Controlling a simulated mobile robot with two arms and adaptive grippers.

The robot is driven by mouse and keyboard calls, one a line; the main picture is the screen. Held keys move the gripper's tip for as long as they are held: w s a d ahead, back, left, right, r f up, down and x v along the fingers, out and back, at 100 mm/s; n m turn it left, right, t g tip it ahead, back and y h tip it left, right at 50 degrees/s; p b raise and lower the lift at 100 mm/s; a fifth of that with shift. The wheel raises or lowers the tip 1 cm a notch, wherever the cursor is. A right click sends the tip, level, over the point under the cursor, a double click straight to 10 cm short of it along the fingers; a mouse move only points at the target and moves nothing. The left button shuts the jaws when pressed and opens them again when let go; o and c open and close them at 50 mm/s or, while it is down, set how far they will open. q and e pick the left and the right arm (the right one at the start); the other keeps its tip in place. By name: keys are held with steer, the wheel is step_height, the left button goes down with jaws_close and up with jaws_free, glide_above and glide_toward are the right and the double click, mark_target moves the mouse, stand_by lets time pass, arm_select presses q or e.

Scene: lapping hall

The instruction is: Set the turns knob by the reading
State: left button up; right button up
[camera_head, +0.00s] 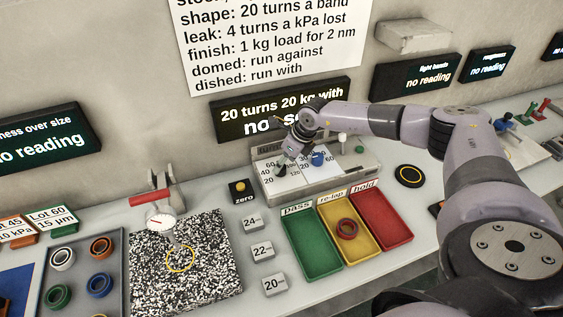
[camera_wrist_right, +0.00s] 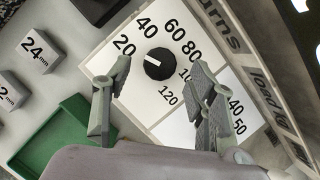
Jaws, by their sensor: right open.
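The black turns knob (camera_wrist_right: 159,64) sits on a white dial marked 20 to 120, on the control box (camera_head: 318,186). Its white mark faces left, roughly toward the 20. My right gripper (camera_wrist_right: 160,95) is open, its fingers spread either side of and short of the knob in the wrist view; I cannot tell whether either touches it. In the head view this gripper (camera_head: 285,163) is over the dial and partly hides it. A dark display (camera_head: 236,123) behind reads "20 turns 20 kg with"; its lower line is partly hidden by my arm. My left gripper is not in view.
A blue knob (camera_head: 318,159) is beside the turns dial. Green (camera_head: 311,268), yellow and red trays stand in front, a reddish ring (camera_head: 347,229) in the yellow one. Blocks marked 24 (camera_head: 252,220), 22 and 20 and a zero button (camera_head: 240,186) stand left. A wall sheet (camera_head: 265,40) lists rules.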

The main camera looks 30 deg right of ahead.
steer(key=x, duration=0.2)
steer(key=shift+w+f, duration=0.1)
steer(key=shift+f, duration=0.1)
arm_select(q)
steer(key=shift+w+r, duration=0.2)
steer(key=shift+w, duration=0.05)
arm_select(e)
steer(key=shift+f, duration=0.1)
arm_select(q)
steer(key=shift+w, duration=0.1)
arm_select(e)
steer(key=c, duration=1.1)
steer(key=shift+c, duration=0.2)
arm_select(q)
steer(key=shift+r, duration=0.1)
